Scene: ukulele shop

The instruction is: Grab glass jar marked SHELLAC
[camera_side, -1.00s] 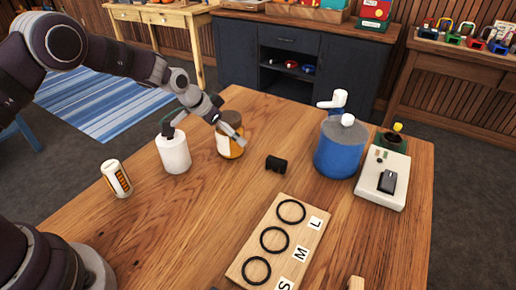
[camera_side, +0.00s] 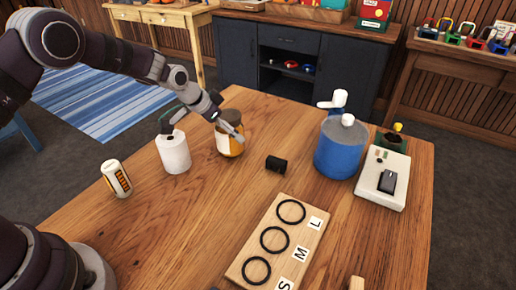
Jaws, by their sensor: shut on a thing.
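An amber glass jar (camera_side: 236,149) with a brown lid and a pale label stands upright at the back left of the wooden table. The lettering on its label cannot be read from here. My gripper (camera_side: 232,130) reaches it from the upper left and is shut on it. A grey finger crosses in front of the jar's upper part. The other finger is hidden. The jar appears at or very near the table top; I cannot tell whether it touches.
A white bottle (camera_side: 174,154) with a dark top stands close left of the jar. A labelled can (camera_side: 117,179) is further left. A small black cylinder (camera_side: 276,164), a blue pot (camera_side: 339,153), a pale device (camera_side: 383,182) and a ring board (camera_side: 256,246) lie to the right.

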